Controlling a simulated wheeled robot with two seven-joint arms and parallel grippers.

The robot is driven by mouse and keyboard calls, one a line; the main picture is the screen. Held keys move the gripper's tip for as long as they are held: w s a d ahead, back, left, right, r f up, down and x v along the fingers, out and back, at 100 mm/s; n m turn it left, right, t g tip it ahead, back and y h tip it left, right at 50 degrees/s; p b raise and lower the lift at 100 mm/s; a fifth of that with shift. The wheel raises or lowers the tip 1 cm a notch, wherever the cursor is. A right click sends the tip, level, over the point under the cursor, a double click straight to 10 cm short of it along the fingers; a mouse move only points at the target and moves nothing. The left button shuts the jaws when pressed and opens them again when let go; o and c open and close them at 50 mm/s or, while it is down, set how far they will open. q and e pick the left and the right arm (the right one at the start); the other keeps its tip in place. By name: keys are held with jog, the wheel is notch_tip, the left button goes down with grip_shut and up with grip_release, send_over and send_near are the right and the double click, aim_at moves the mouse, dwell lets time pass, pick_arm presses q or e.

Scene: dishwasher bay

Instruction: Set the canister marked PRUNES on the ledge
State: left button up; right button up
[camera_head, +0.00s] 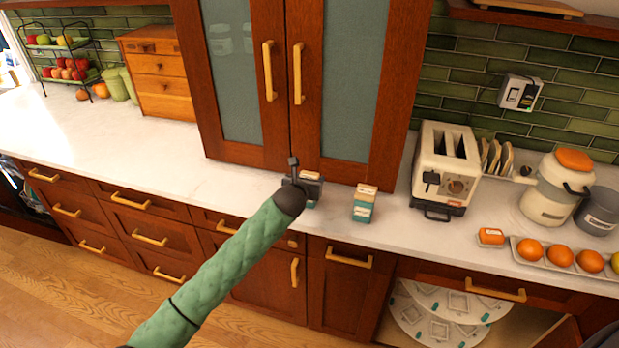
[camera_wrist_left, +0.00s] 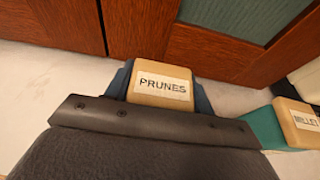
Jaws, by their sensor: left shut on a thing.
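The PRUNES canister (camera_wrist_left: 160,86) has a cream lid with a white label, which reads clearly in the left wrist view. In the head view its lid (camera_head: 311,175) shows just beyond my left gripper (camera_head: 304,184). My left gripper is shut on it, with a finger on either side (camera_wrist_left: 160,95). The canister is at counter height in front of the tall cabinet; the gripper hides most of its body, so I cannot tell whether it touches the counter. A dark wooden ledge (camera_head: 480,14) runs along the tiled wall at the upper right. My right gripper is not in view.
A teal canister with a cream lid (camera_head: 363,204), its label partly cut off in the wrist view (camera_wrist_left: 299,122), stands close to the right. The tall cabinet (camera_head: 225,70) rises behind. A toaster (camera_head: 444,165) stands farther right. The white counter (camera_head: 150,160) is clear to the left.

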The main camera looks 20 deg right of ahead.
pick_arm(q)
jog(key=o, duration=1.1)
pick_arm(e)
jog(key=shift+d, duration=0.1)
pick_arm(q)
jog(key=shift+s+a+r, duration=0.1)
jog(key=shift+s+a, duration=0.1)
jog(key=b+v, duration=0.3)
jog(key=v, duration=0.8)
jog(key=shift+s+a+r, duration=0.1)
jog(key=shift+s+r, duration=0.05)
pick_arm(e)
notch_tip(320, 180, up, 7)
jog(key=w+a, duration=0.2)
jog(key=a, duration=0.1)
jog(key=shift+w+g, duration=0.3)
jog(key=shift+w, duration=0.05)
